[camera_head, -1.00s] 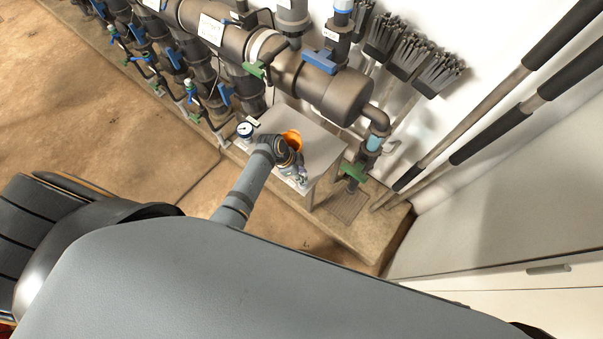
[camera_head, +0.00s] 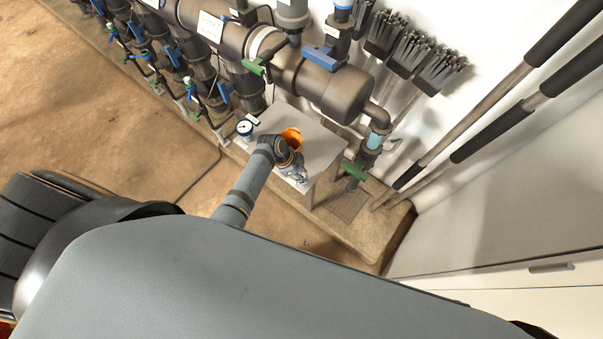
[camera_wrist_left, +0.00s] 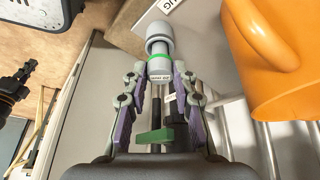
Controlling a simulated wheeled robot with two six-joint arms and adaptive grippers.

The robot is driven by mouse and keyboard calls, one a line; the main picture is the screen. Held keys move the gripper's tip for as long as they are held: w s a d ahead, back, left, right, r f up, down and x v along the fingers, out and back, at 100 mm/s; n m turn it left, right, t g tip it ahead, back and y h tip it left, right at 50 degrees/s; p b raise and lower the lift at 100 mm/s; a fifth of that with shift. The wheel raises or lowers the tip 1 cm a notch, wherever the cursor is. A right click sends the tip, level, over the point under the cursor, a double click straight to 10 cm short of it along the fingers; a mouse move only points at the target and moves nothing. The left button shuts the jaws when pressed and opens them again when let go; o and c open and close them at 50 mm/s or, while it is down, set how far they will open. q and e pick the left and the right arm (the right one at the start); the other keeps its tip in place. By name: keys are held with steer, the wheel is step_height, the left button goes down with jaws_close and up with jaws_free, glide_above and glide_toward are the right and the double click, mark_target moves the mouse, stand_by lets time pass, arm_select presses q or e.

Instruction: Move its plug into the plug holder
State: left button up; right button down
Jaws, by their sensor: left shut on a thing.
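The plug (camera_wrist_left: 160,50) is a grey, stepped cylinder with a green ring and a small printed label. In the left wrist view my left gripper (camera_wrist_left: 158,82) is shut on its lower part, and the plug's wide end points away from the gripper. In the head view my left gripper (camera_head: 297,174) is over the near side of a small grey table (camera_head: 322,149), close to an orange jug (camera_head: 291,136). The plug is too small to make out clearly there. I cannot make out the plug holder for certain in either view. My right gripper is not in view.
The orange jug (camera_wrist_left: 272,60) is close to the right of the plug in the wrist view. A round gauge (camera_head: 244,128) is at the table's left corner. Dark pipes (camera_head: 335,92) with a green valve handle (camera_head: 354,172) stand behind and to the right. Brooms lean on the wall.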

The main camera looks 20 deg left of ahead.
arm_select(q)
steer(key=shift+f+b, duration=0.55)
steer(key=shift+f, duration=0.3)
stand_by(0.4)
steer(key=o, duration=0.9)
steer(key=o, duration=0.3)
steer(key=shift+r, duration=0.15)
step_height(320, 180, up, 7)
steer(key=p, duration=0.7)
steer(key=shift+p, duration=0.35)
